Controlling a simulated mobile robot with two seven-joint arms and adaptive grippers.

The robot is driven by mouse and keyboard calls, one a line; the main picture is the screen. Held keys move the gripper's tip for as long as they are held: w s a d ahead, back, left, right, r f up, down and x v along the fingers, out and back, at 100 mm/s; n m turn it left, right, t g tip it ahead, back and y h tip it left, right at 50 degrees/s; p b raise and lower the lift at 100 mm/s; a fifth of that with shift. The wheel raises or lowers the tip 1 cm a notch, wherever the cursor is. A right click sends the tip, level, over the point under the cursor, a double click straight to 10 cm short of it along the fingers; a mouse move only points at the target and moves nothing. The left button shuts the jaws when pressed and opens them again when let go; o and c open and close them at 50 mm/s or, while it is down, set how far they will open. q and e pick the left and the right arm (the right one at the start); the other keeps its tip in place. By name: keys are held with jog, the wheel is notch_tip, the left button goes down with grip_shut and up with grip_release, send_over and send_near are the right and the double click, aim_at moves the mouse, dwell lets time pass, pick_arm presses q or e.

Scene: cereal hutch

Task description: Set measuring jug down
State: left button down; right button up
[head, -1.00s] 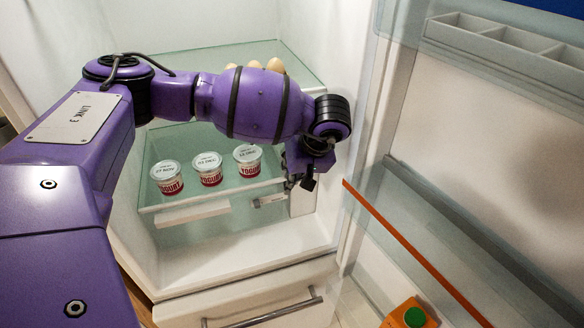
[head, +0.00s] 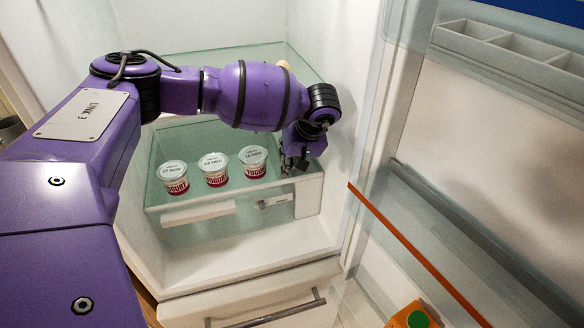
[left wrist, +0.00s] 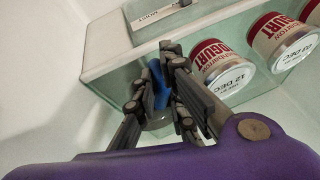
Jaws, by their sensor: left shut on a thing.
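My left gripper (head: 294,163) is inside the fridge, at the right end of the glass shelf (head: 228,197) that holds the yogurt pots. In the left wrist view, the left gripper (left wrist: 161,64) is shut on a narrow blue part (left wrist: 159,88), which looks like the measuring jug's handle. A clear, greyish shape shows faintly behind the fingers. Most of the jug is hidden, and I cannot tell whether it touches the shelf. In the head view I cannot make out the jug. My right gripper is not in view.
Several yogurt pots stand in a row left of my gripper, the nearest being the right-hand pot (head: 253,161). An egg (head: 283,65) shows on the upper shelf. The open fridge door (head: 500,150) is at the right, with an orange carton (head: 410,315) low down.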

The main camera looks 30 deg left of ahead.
pick_arm(q)
jog(key=shift+w+a+f, duration=0.1)
jog(key=shift+w+a, duration=0.25)
jog(key=shift+a, duration=0.1)
jog(key=shift+f, duration=0.5)
jog(key=c, duration=1.8)
grip_release()
jog(key=v, duration=1.2)
